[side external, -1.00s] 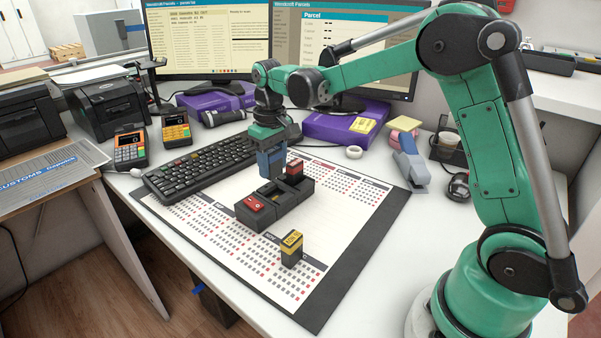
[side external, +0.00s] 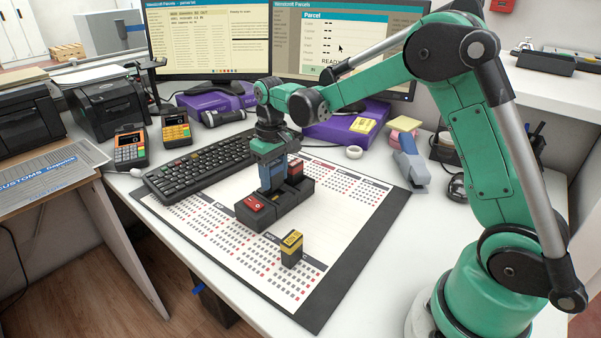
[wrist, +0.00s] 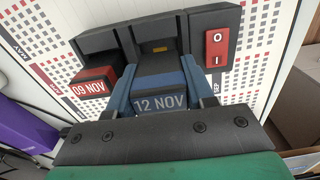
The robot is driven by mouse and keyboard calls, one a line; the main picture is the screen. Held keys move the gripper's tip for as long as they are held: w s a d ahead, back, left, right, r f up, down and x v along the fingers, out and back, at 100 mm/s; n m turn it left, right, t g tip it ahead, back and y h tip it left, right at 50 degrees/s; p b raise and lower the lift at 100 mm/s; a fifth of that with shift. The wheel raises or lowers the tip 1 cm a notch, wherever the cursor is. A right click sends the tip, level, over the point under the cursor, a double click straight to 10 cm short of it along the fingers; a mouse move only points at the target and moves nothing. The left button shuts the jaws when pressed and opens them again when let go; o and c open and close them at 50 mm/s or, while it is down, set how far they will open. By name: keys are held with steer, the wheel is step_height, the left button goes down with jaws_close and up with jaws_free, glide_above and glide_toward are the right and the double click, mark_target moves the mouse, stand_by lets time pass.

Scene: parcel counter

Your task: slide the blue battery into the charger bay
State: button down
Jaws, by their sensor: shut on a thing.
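The blue battery (side external: 273,178) stands upright at the middle bay of the black charger (side external: 277,213). In the wrist view the blue battery (wrist: 160,102) reads "12 NOV" and lines up with the middle bay, between its walls. My gripper (side external: 271,165) is shut on it from above, a finger on each side. The battery's lower end is hidden, so I cannot tell how deep it sits. A red battery (wrist: 92,88) marked "09 NOV" sits in the bay beside it. A red switch (wrist: 217,48) is on the charger's other end.
A yellow-and-black battery (side external: 291,249) stands on the desk mat (side external: 345,262) in front of the charger. A keyboard (side external: 200,168) lies behind left. Purple boxes (side external: 330,126) and a stapler (side external: 411,165) are farther back. The mat's right side is clear.

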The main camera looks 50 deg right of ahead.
mark_target(273, 163)
steer(key=shift+f, duration=1.1)
steer(key=shift+c, duration=1.2)
jaws_free()
steer(key=shift+r, duration=0.1)
steer(key=shift+r, duration=2.75)
